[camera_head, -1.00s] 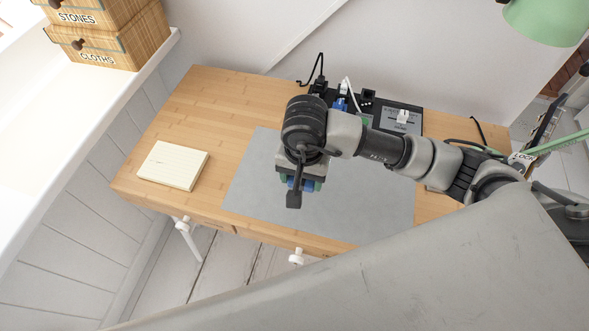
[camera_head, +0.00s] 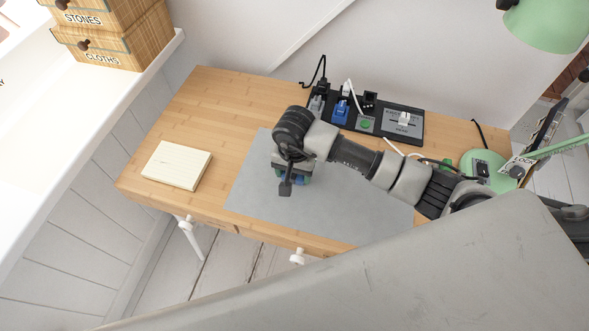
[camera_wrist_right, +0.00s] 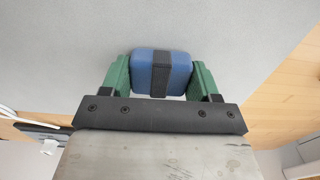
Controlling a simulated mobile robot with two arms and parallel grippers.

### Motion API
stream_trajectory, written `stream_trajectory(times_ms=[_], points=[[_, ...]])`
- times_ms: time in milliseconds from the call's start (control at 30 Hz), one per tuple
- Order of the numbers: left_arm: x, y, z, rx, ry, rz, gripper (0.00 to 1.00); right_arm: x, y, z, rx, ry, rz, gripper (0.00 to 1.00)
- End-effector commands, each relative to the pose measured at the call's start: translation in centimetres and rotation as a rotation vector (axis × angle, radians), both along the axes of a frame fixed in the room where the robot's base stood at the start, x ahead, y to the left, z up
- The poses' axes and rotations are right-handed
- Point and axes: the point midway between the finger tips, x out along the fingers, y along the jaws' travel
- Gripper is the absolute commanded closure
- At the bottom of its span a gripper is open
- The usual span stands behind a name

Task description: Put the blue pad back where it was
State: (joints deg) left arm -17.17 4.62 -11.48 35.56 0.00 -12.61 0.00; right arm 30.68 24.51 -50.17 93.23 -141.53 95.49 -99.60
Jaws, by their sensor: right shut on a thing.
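The blue pad (camera_wrist_right: 176,72), with a dark strap around its middle, shows in the right wrist view between the two green fingers of my right gripper (camera_wrist_right: 160,82). The fingers are shut on its two sides. In the head view, my right gripper (camera_head: 291,180) points down over the left part of the grey desk mat (camera_head: 350,208). There the pad is mostly hidden by the wrist, with only a little blue showing. I cannot tell whether the pad touches the mat. My left gripper is not in view.
A black panel (camera_head: 379,113) with a blue connector (camera_head: 340,112), a green button and a slider stands at the back of the wooden desk (camera_head: 215,100). A pale wooden block (camera_head: 176,165) lies at the left. A green lamp (camera_head: 540,22) hangs at upper right. The mat's front is clear.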

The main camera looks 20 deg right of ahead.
Motion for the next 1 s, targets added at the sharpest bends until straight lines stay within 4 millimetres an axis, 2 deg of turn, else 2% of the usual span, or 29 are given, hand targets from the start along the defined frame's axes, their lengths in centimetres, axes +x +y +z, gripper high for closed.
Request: stream_trajectory(times_ms=[133,167,300,333,567,733,867,1000], points=[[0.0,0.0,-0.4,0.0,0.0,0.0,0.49,0.0,0.0,-0.4,-0.001,-0.001,0.0,0.58],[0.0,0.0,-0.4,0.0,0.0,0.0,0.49,0.0,0.0,-0.3,-0.001,-0.001,-0.001,0.38],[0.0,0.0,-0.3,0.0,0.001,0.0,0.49,0.0,0.0,-0.2,0.0,0.0,-0.001,0.16],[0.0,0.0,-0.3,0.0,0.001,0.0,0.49,0.0,0.0,-0.2,0.0,0.0,-0.001,0.14],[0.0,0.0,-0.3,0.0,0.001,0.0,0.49,0.0,0.0,-0.2,0.0,0.0,-0.001,0.14],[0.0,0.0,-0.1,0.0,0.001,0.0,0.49,0.1,-0.1,0.8,-0.001,-0.003,0.0,0.14],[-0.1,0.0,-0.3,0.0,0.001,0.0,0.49,0.1,0.0,3.1,0.0,-0.006,0.001,0.14],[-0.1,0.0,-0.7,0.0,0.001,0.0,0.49,0.1,0.0,6.3,-0.001,-0.007,0.001,0.14]])
